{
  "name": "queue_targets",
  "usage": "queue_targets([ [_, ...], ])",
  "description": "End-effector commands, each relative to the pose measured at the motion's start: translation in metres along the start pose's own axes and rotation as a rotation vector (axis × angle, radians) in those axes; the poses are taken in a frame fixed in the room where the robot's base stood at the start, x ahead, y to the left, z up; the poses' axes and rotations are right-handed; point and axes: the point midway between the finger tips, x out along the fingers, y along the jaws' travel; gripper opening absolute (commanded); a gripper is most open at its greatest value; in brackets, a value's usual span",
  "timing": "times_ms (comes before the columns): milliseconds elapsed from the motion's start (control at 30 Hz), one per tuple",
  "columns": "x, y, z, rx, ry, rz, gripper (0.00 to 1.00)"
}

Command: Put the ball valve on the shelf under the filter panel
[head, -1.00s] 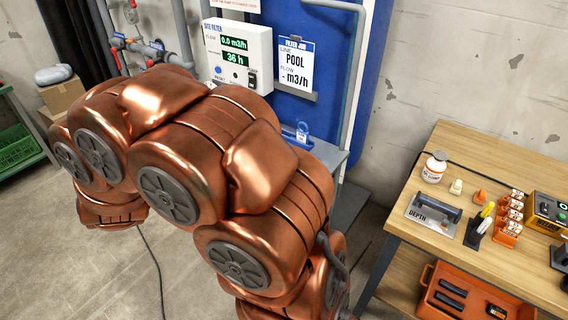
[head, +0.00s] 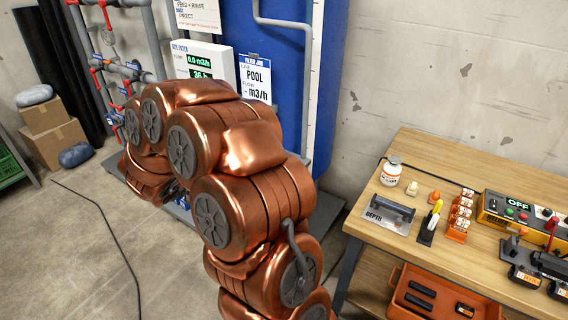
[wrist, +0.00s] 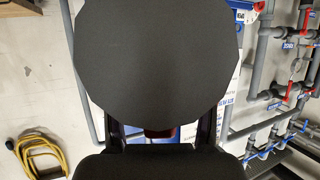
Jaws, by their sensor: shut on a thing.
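My gripper (wrist: 160,135) shows in the wrist view with a dark finger on each side and a dark red part between them. A large dark grey round face (wrist: 150,62) fills the view just above; I take this held thing for the ball valve, but its shape is mostly hidden. In the head view my copper arm hides the gripper. The filter panel (head: 187,48), a white box with green readouts, is partly behind my arm. Only a grey edge of the shelf (head: 304,160) shows beside the arm; its top is mostly hidden.
Grey pipes with red-handled valves (head: 97,75) run left of the panel. A workbench (head: 440,170) with a depth gauge, bottle and tools stands at the right. Cardboard boxes (head: 55,143) stand at the left. A cable (head: 120,235) crosses the open floor. A yellow hose (wrist: 40,155) shows in the wrist view.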

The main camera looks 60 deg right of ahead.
Motion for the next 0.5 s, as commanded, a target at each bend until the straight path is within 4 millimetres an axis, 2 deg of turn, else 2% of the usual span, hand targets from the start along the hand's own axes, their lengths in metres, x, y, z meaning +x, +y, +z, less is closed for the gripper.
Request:
queue_targets([
  [33, 0.012, 0.023, -0.001, 0.026, -0.003, 0.066, 0.16],
  [100, 0.024, 0.051, 0.000, 0.059, -0.003, 0.146, 0.16],
  [200, 0.034, 0.083, 0.002, 0.095, -0.003, 0.237, 0.16],
  [300, 0.040, 0.106, 0.003, 0.122, -0.002, 0.301, 0.16],
  [500, 0.049, 0.126, 0.001, 0.143, 0.002, 0.348, 0.16],
])
